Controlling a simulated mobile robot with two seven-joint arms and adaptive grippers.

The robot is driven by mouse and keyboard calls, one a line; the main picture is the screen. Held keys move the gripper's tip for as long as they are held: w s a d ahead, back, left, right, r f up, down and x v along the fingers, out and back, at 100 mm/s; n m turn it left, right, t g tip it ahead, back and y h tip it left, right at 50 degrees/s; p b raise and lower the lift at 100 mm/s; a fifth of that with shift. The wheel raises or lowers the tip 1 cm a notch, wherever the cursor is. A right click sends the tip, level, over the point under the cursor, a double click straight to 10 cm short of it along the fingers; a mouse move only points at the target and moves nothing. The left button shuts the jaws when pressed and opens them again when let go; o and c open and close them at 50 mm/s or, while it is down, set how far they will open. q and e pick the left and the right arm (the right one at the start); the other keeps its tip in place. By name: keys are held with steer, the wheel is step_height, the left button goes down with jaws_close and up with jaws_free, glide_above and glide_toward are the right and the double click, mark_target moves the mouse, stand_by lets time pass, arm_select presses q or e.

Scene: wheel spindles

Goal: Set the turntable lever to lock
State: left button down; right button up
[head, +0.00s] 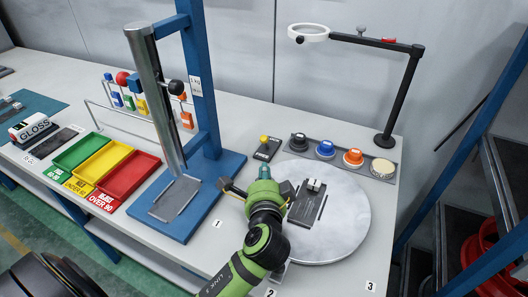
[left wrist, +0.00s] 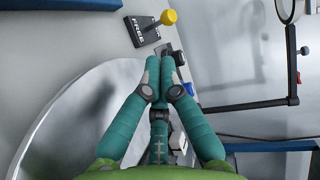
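The turntable lever is a yellow knob (head: 264,139) on a short stem above a small dark base plate (head: 267,152), just behind the turntable (head: 345,225). The left wrist view shows the same knob (left wrist: 169,17) at the top, with the word FREE beside the stem. I cannot tell its exact setting. My left gripper (head: 265,172) is over the turntable's back left edge, in front of the lever. In the left wrist view its teal fingers (left wrist: 163,62) meet at the tips with nothing seen between them. They look apart from the knob. My right gripper is out of view.
A dark fixture (head: 308,207) with a small light block sits on the turntable. Black, blue and orange knobs (head: 325,149) line a strip behind it. A blue press-like frame (head: 203,75) stands left of my gripper. A ring lamp (head: 309,33) on a black stand is at the back right.

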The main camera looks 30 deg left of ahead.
mark_target(266, 139)
arm_select(q)
steer(key=p+x, duration=0.1)
steer(key=x, duration=0.8)
steer(key=shift+w+a, duration=0.15)
steer(key=shift+w, duration=0.1)
steer(key=shift+p, duration=0.3)
steer(key=shift+w+r+p, duration=0.1)
steer(key=shift+r+p, duration=0.3)
steer(key=shift+p, duration=0.25)
steer(key=shift+w+r+m+g+p, duration=0.25)
steer(key=shift+g+p, duration=0.45)
steer(key=shift+p, duration=0.45)
steer(key=shift+w+r+p, duration=0.4)
steer(key=shift+r+p, duration=0.05)
steer(key=shift+p, duration=0.8)
steer(key=shift+w+r+p, duration=0.45)
steer(key=shift+w+p, duration=0.15)
steer(key=shift+w, duration=0.2)
steer(key=shift+w+a+r, duration=0.1)
steer(key=shift+w, duration=0.5)
steer(key=shift+w+r, duration=0.15)
steer(key=shift+w, duration=0.45)
